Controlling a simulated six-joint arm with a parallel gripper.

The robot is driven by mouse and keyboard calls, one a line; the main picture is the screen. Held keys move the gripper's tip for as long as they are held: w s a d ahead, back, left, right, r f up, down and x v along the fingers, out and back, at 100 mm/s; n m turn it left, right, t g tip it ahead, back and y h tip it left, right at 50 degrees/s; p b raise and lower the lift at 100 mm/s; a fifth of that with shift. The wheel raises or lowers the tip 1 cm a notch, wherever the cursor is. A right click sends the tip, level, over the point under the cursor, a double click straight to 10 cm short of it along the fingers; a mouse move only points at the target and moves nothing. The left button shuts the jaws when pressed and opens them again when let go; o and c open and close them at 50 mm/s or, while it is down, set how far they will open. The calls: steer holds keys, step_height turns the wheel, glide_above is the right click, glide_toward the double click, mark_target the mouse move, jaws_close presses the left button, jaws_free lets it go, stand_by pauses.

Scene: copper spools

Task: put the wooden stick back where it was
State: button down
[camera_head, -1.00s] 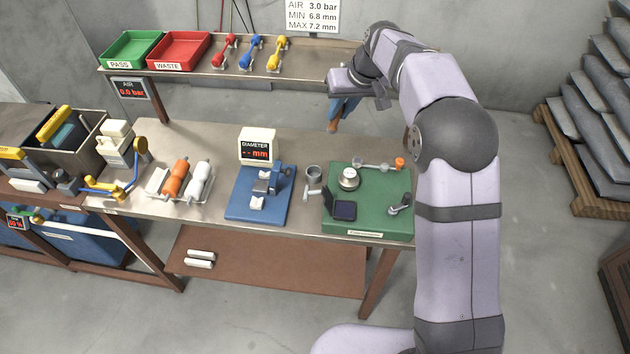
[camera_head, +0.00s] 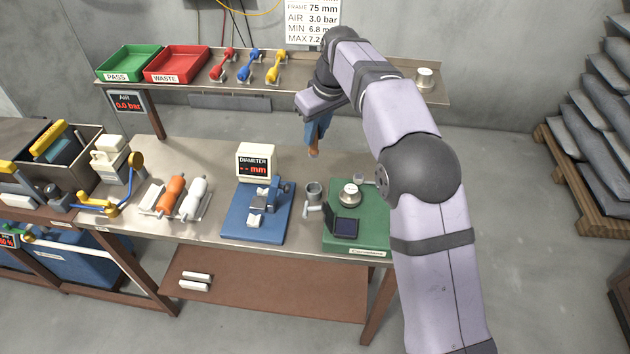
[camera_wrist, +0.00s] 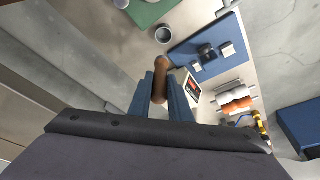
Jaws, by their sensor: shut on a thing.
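My gripper (camera_head: 317,138) is shut on the wooden stick (camera_wrist: 161,72), a brown rod with a rounded end between the two blue fingers in the wrist view. In the head view only the stick's orange-brown lower end (camera_head: 314,153) shows below the fingers. The gripper hangs over the back of the bench, apart from the bench top. A grey open cup (camera_head: 314,190) stands on the bench between the blue gauge and the green board. The cup also shows in the wrist view (camera_wrist: 164,35), just beyond the stick's end. The cup looks empty there.
The blue diameter gauge (camera_head: 240,222) and its display (camera_head: 254,160) stand left of the cup. The green board (camera_head: 372,238) with a metal knob and dark screen stands right. A shelf (camera_head: 305,75) runs behind.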

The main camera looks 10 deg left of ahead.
step_height(320, 180, down, 15)
steer(key=p, duration=0.4)
steer(key=shift+f, duration=0.2)
steer(key=shift+f, duration=0.1)
steer(key=c, duration=2)
jaws_free()
steer(key=shift+f, duration=0.1)
steer(key=shift+c, duration=0.2)
steer(key=o, duration=0.4)
steer(key=shift+r, duration=0.35)
steer(key=b+v, duration=0.3)
steer(key=v, duration=0.9)
steer(key=shift+f, duration=0.15)
